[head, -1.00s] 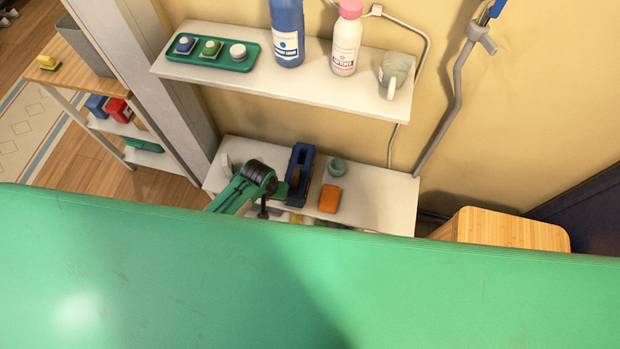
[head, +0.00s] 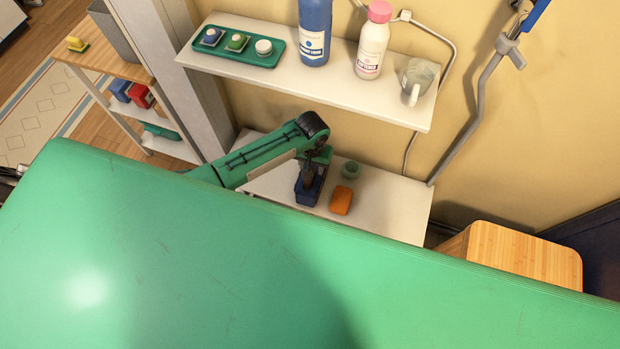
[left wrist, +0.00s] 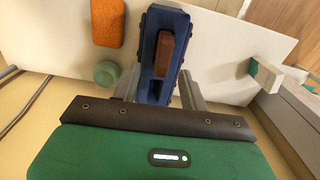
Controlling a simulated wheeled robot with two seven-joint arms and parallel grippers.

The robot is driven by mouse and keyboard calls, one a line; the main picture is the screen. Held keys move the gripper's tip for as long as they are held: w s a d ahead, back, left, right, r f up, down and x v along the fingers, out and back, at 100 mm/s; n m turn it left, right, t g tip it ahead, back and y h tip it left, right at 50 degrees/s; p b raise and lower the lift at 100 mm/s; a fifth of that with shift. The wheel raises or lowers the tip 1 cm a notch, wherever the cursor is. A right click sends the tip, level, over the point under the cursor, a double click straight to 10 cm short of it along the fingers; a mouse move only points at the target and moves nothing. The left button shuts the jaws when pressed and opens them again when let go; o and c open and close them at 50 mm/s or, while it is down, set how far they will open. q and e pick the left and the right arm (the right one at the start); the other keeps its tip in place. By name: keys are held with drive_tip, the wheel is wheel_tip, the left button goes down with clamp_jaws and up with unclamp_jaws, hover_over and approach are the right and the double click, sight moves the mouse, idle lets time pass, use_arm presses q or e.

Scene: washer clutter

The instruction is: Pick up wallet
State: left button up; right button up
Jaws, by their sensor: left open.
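The wallet looks like the brown block (left wrist: 165,52) lying in a narrow dark blue tray (left wrist: 152,22) in the left wrist view. In the head view the blue tray (head: 308,194) stands on the lower white shelf, partly covered by my gripper. My left gripper (head: 310,178) reaches down over the tray from the left. In the left wrist view my left gripper (left wrist: 163,82) is open, its fingers on either side of the tray's near end, with the wallet a little beyond them. Contact cannot be told. My right gripper is not in view.
An orange sponge-like block (head: 341,201) and a small green cup (head: 350,170) stand close right of the tray. The upper shelf (head: 300,82) overhangs behind, with bottles, a mug (head: 416,79) and a green tray (head: 238,31). A wooden box (head: 525,255) stands right.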

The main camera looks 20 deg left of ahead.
use_arm(q)
drive_tip(key=shift+s+a+f, duration=0.1)
drive_tip(key=shift+f, duration=1.4)
drive_tip(key=shift+s+a+f, duration=0.1)
drive_tip(key=shift+f, duration=1.4)
drive_tip(key=shift+c, duration=0.4)
clamp_jaws()
